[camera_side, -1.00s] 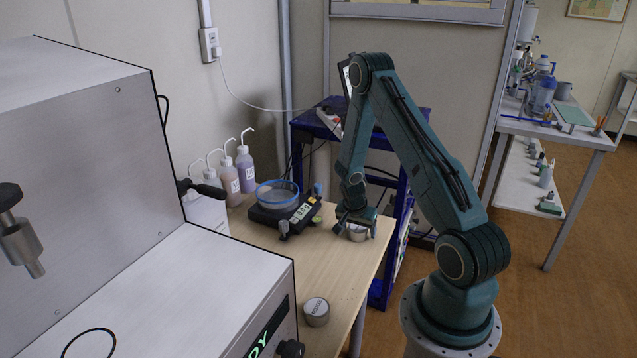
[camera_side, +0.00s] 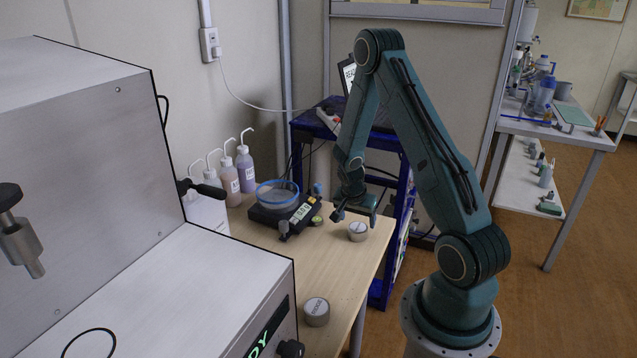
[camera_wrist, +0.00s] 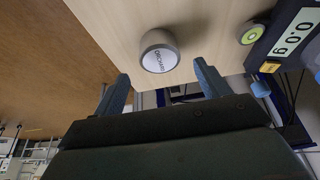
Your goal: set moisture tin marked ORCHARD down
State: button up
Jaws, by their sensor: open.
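The moisture tin marked ORCHARD (camera_wrist: 159,52) stands upright on the wooden bench; its label reads clearly in the wrist view. In the side view the same tin (camera_side: 357,231) sits near the bench's right edge. My gripper (camera_side: 355,212) is above the tin and apart from it. In the wrist view the two fingers of my gripper (camera_wrist: 163,82) are spread wide with nothing between them, and the tin lies beyond the fingertips.
A balance (camera_side: 284,217) with a blue-rimmed sieve stands left of the tin; its display reads 0.0 g. A second tin (camera_side: 316,312) stands at the front of the bench (camera_side: 335,270). Wash bottles (camera_side: 245,169) stand by the wall. A large grey analyser (camera_side: 170,290) fills the left.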

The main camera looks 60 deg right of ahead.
jog(key=v, duration=0.6)
jog(key=shift+r, duration=0.25)
jog(key=shift+a, duration=0.2)
jog(key=w+a+r+n+t+y, duration=0.3)
jog(key=a+r+n, duration=0.5)
jog(key=a+r, duration=0.9)
jog(key=s+a+r+n+t, duration=0.1)
jog(key=s+a+r+n, duration=0.3)
jog(key=s+a+n, duration=0.1)
jog(key=s+a+r+n+t+y, duration=0.1)
jog(key=s+a+r+n, duration=0.4)
jog(key=s+a, duration=0.2)
jog(key=shift+s+t, duration=0.3)
jog(key=shift+s, duration=0.3)
jog(key=shift+a, duration=0.15)
